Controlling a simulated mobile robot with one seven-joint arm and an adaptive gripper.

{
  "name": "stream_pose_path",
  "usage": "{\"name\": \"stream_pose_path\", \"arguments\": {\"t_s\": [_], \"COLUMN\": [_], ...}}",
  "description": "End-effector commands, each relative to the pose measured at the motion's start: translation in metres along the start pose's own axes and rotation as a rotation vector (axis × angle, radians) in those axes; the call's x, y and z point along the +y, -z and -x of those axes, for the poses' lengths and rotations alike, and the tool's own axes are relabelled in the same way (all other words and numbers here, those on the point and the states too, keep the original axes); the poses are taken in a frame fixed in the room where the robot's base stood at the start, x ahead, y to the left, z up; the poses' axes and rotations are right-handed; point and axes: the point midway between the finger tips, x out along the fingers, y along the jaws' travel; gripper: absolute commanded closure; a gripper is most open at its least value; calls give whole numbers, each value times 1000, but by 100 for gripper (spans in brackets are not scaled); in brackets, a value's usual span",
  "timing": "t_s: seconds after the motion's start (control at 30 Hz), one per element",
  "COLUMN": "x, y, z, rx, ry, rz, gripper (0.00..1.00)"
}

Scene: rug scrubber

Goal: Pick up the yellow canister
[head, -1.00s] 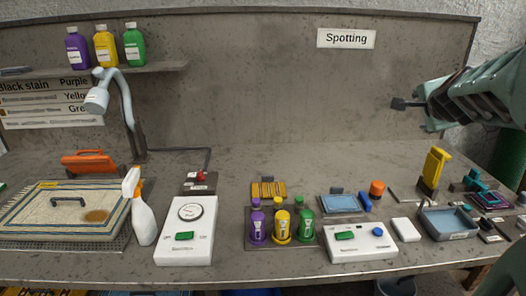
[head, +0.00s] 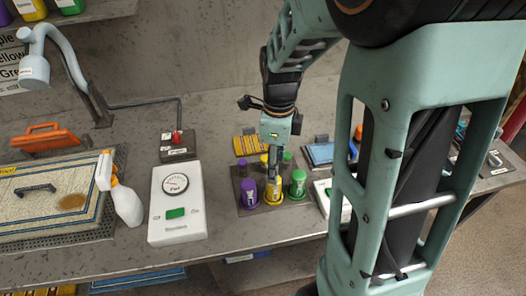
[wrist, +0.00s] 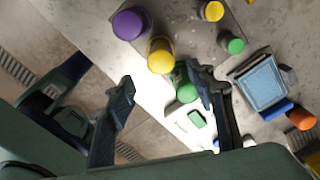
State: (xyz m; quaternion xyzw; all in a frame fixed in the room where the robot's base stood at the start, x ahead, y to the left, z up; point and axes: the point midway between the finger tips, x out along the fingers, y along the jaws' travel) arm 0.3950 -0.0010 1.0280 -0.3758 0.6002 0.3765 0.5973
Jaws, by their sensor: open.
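The yellow canister (head: 272,193) stands upright in the middle of the front row on a dark tray (head: 245,209), between a purple canister (head: 247,193) and a green canister (head: 298,184). My gripper (head: 276,150) is over the canisters in the head view and hides part of the yellow one's top. In the wrist view the yellow canister (wrist: 161,55) shows its round yellow top just beyond the open fingertips (wrist: 160,78), near their midline. The jaws are empty. The right finger partly covers the green canister (wrist: 186,91).
A back row of smaller coloured pieces, one of them yellow (wrist: 212,11), stands behind. A white dial box (head: 178,205) and spray bottle (head: 123,202) are to the left. A blue pad (wrist: 264,85) lies right. My arm hides much of the right bench.

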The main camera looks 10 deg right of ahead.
Motion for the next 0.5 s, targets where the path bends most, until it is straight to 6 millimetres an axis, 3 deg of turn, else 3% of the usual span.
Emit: {"name": "stream_pose_path", "arguments": {"t_s": [0.1, 0.37, 0.5], "x": [0, 0, 0], "y": [0, 0, -2], "z": [-20, -39, -58], "rx": [1, 0, 0], "ry": [-3, 0, -2], "rz": [0, 0, -1], "gripper": [50, 50, 50]}}
